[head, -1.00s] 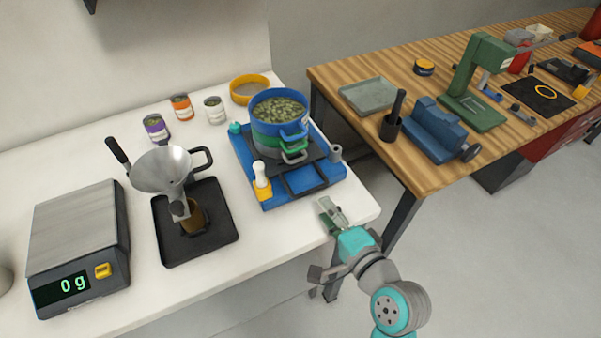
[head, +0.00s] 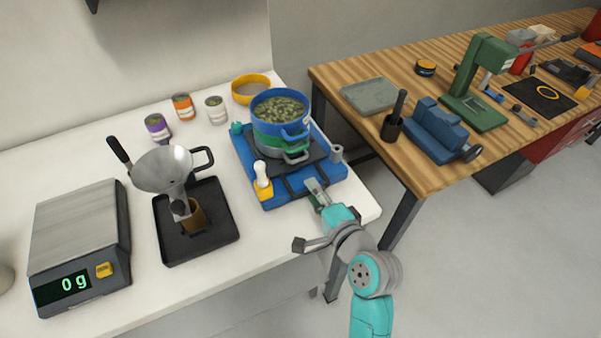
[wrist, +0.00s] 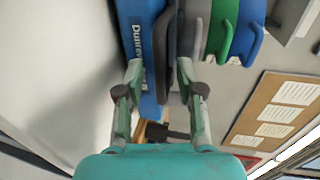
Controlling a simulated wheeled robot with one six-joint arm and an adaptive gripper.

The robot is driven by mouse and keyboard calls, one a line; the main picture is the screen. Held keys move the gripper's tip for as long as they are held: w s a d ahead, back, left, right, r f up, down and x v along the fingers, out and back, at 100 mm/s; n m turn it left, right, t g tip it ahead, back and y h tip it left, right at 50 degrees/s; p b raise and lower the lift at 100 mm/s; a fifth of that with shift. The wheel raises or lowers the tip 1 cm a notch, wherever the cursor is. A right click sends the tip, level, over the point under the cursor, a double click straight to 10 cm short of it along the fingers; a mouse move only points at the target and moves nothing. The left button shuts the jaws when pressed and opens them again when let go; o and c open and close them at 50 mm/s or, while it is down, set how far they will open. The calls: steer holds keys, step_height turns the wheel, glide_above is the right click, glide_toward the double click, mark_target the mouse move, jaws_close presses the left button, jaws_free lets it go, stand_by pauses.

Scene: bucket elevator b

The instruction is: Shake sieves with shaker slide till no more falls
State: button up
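The sieve stack (head: 283,128) stands on the black slide plate of the blue shaker base (head: 330,172). Its top sieve is blue and holds green, lumpy material; a green sieve and a grey one sit below. The slide's black handle (head: 292,186) sticks out at the front. The blue base (wrist: 136,28) and the sieve handles (wrist: 228,30) also show there.
A yellow-based white knob (head: 262,180) stands at the base's front left corner. A funnel (head: 163,168) over a black tray (head: 225,235) and a scale reading 0 g (head: 80,235) are further left.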

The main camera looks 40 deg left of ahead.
steer(key=shift+c, duration=0.2)
jaws_close()
steer(key=shift+f+v, duration=0.25)
steer(key=shift+v, duration=0.85)
steer(key=shift+f+v, duration=0.2)
steer(key=shift+v, duration=0.95)
